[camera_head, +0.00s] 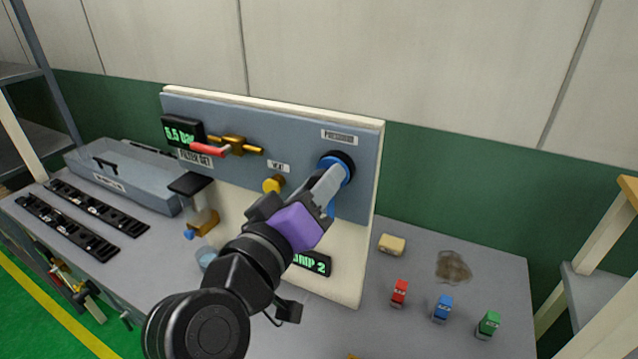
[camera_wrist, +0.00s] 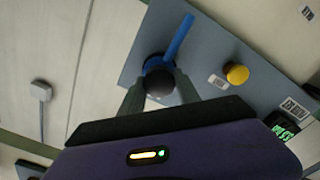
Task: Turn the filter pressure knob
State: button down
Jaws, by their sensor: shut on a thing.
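The filter pressure knob (camera_head: 347,168) is on the upper right of the grey panel, below a label that reads like "PRESSURE". It has blue and black parts, and my fingers partly cover it in the head view. In the wrist view the knob (camera_wrist: 158,82) shows a dark round front, with a blue bar (camera_wrist: 179,38) running up and to the right from it. My gripper (camera_head: 328,183) reaches up to the panel from below. Its two grey fingers are shut on the knob, one on each side; they also show in the wrist view (camera_wrist: 160,92).
A yellow knob (camera_head: 273,184), a red-handled valve (camera_head: 210,151) and a green-lit display (camera_head: 182,132) sit left on the panel (camera_head: 300,140). A sponge-like block (camera_head: 392,244) and small red (camera_head: 399,292), blue (camera_head: 442,308) and green (camera_head: 488,325) items lie on the bench at right.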

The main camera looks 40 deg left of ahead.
jog(key=c, duration=0.9)
grip_release()
jog(key=shift+s, duration=0.1)
jog(key=shift+b+v, duration=1.05)
jog(key=shift+v, duration=2.75)
